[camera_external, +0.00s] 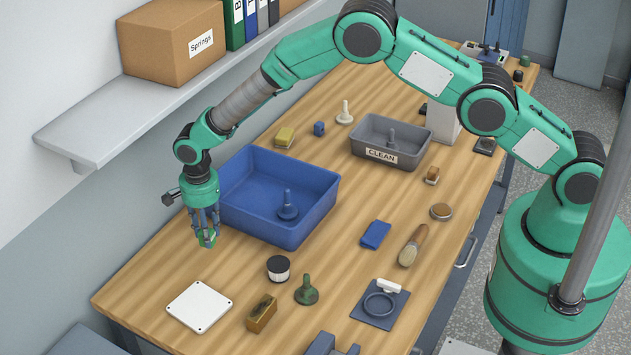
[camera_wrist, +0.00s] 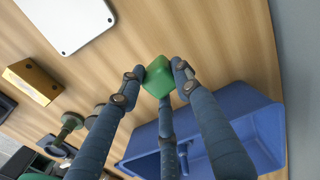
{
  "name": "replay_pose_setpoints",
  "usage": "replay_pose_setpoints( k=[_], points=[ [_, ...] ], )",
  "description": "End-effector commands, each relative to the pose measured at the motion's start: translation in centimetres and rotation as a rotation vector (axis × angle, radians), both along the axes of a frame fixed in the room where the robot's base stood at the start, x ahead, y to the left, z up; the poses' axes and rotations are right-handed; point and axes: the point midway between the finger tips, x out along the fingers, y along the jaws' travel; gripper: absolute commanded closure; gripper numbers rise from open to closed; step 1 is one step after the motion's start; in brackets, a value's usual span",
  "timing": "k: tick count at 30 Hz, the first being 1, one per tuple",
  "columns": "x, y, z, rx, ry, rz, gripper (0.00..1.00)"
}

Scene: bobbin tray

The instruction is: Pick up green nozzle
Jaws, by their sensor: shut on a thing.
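The green nozzle (camera_external: 306,291), with a round base and a narrow stem, stands on the table near the front, apart from my gripper. It also shows in the wrist view (camera_wrist: 68,126) at lower left. My gripper (camera_external: 207,238) points down beside the left side of the blue tray (camera_external: 277,237). Its fingers are shut on a small green block (camera_wrist: 158,76), not on the nozzle. The block is at or just above the table; I cannot tell which. Fingers partly hide it in the external view.
The blue tray holds a blue nozzle (camera_external: 287,207). A grey CLEAN bin (camera_external: 411,160) stands farther back. A shelf (camera_external: 110,130) runs along the wall.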

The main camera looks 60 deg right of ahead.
Motion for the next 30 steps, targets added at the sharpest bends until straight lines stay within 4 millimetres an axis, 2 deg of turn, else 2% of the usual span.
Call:
replay_pose_setpoints(
  k=[3, 30],
  points=[
    [-0.4, 0.0, 1.7, 0.000, 0.000, 0.000, 0.95],
    [-15.6, 0.0, 1.5, 0.000, 0.001, 0.001, 0.95]
  ],
)
